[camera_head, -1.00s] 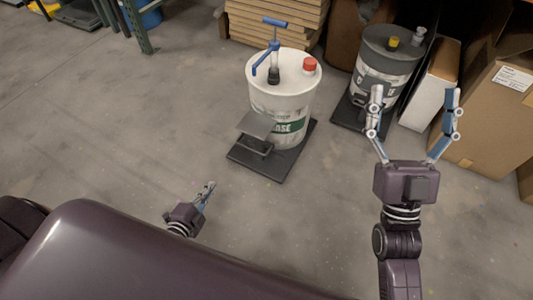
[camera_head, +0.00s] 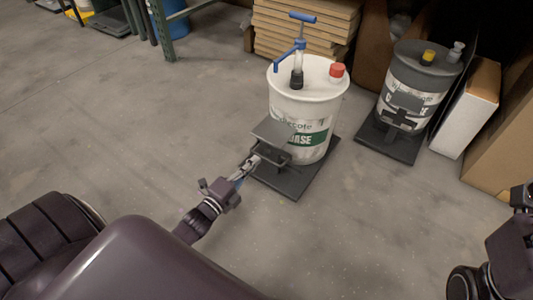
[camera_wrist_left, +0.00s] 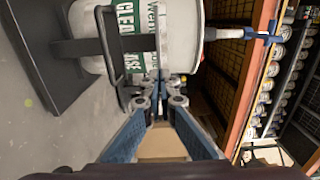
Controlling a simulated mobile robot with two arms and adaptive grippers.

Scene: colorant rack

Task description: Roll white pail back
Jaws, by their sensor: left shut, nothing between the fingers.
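The white pail (camera_head: 303,103) stands upright on a dark wheeled-looking base plate (camera_head: 283,184), with a blue-handled pump and a red cap on its lid. A grey flat plate and dark loop handle (camera_head: 268,153) stick out at its front. The pail's green label also shows in the left wrist view (camera_wrist_left: 128,40). My left gripper (camera_head: 252,162) is shut and empty, its tips close by the handle. In the left wrist view, its tips (camera_wrist_left: 157,84) are beside the dark handle; contact cannot be told. My right gripper is cut off at the right edge, with its fingertips hidden.
A grey pail (camera_head: 421,75) with a yellow cap stands on another dark base to the right. A white box (camera_head: 466,110) and cardboard box (camera_head: 510,145) stand beyond it. Stacked boards (camera_head: 300,30) are behind.

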